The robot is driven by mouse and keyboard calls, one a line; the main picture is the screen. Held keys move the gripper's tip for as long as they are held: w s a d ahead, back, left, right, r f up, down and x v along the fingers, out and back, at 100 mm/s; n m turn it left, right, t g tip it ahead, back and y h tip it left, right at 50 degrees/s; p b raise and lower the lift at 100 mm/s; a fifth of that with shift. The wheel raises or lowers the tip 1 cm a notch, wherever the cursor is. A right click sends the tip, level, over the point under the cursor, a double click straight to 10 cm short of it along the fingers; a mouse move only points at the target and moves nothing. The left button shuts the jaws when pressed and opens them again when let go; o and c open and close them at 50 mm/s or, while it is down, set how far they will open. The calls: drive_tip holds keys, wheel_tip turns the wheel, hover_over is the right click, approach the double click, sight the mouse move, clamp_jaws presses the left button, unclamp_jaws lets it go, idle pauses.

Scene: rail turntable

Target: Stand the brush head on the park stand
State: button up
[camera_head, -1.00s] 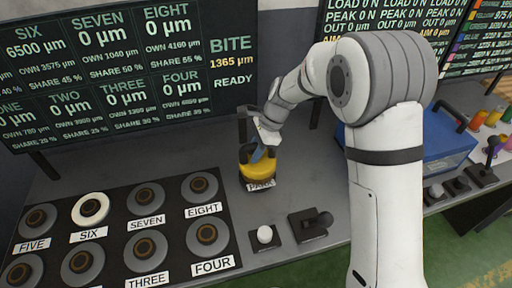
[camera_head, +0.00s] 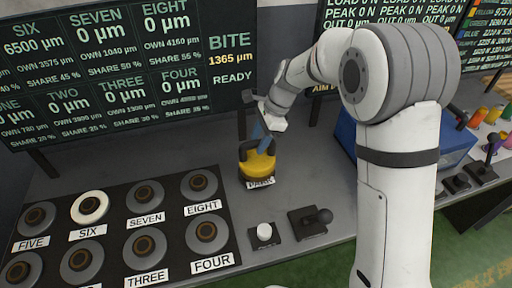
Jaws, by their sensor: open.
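The brush head (camera_head: 257,162) is a yellow, rounded piece with a dark handle on top. It is at the place labelled PARK (camera_head: 261,183), on the grey bench, and looks upright. The park stand under it is mostly hidden by the brush head. My gripper (camera_head: 262,134) is just above the brush head, pointing down with blue fingers. It is open; whether the fingertips still touch the handle cannot be told at this size.
A mat (camera_head: 110,237) with several round labelled discs lies to the left; disc SIX (camera_head: 90,207) has a white ring. A blue box (camera_head: 450,150) stands right. Display panels (camera_head: 130,60) rise behind.

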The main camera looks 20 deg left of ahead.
drive_tip(key=v, duration=0.8)
drive_tip(key=shift+d+r, duration=0.15)
drive_tip(key=shift+d, duration=0.1)
drive_tip(key=s+d+r+n+t+h, duration=0.1)
drive_tip(key=s+d+n+t+h, duration=0.1)
drive_tip(key=s+d+n, duration=0.4)
drive_tip(key=s+d+r+n+t+h, duration=0.1)
drive_tip(key=s+d+n+t, duration=0.2)
drive_tip(key=s+d, duration=1.3)
drive_tip(key=d+n, duration=0.2)
drive_tip(key=d, duration=0.3)
drive_tip(key=shift+d+n+t+h, duration=0.15)
drive_tip(key=shift+n+t+h, duration=0.15)
drive_tip(key=shift+n+h, duration=0.1)
drive_tip(key=shift+s, duration=0.1)
drive_tip(key=shift+c, duration=0.3)
